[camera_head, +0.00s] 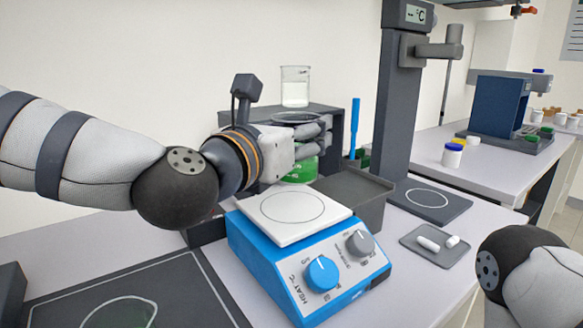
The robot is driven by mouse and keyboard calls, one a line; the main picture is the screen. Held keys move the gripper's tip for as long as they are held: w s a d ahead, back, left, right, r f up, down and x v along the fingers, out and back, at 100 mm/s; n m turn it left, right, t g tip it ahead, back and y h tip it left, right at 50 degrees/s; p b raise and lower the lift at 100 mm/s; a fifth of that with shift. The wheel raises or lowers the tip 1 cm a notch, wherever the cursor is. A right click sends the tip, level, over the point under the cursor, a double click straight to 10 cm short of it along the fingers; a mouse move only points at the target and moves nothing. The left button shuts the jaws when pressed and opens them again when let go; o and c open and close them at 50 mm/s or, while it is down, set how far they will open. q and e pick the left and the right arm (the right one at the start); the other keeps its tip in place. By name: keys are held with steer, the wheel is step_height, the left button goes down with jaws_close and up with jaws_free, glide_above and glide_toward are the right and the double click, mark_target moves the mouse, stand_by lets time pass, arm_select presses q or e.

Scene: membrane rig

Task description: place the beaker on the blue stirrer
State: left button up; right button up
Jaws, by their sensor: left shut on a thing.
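My left gripper (312,142) comes in from the left and is shut around a glass beaker with green contents (301,170). The fingers hide its middle; its rim shows above them and its green lower part below. The beaker looks upright, at the back edge of the white top plate (293,213) of the blue stirrer (268,262). I cannot tell how high its base is above the plate. The plate has a circle outline and is bare. The stirrer has a blue and a grey knob in front. My right gripper is out of view; part of my right arm shows at lower right.
Another beaker (295,86) with pale contents stands on a dark shelf (337,124) behind the gripper. A grey tray (352,190) lies beside the stirrer, a small tray with white pieces (436,246) further right. A dark stand (394,100) rises behind. A dark mat (185,290) is front left.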

arm_select(q)
steer(key=w+f, duration=0.3)
steer(key=f, duration=0.1)
steer(key=shift+a+b, duration=0.25)
steer(key=shift+b, duration=0.15)
step_height(320, 180, down, 3)
steer(key=shift+w+r, duration=0.15)
steer(key=shift+r, duration=0.05)
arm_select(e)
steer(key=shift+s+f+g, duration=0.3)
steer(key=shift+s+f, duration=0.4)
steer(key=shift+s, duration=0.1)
arm_select(q)
steer(key=shift+r, duration=0.1)
steer(key=shift+f, duration=0.35)
steer(key=o, duration=1.4)
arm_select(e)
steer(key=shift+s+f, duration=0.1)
arm_select(q)
steer(key=shift+r, duration=0.1)
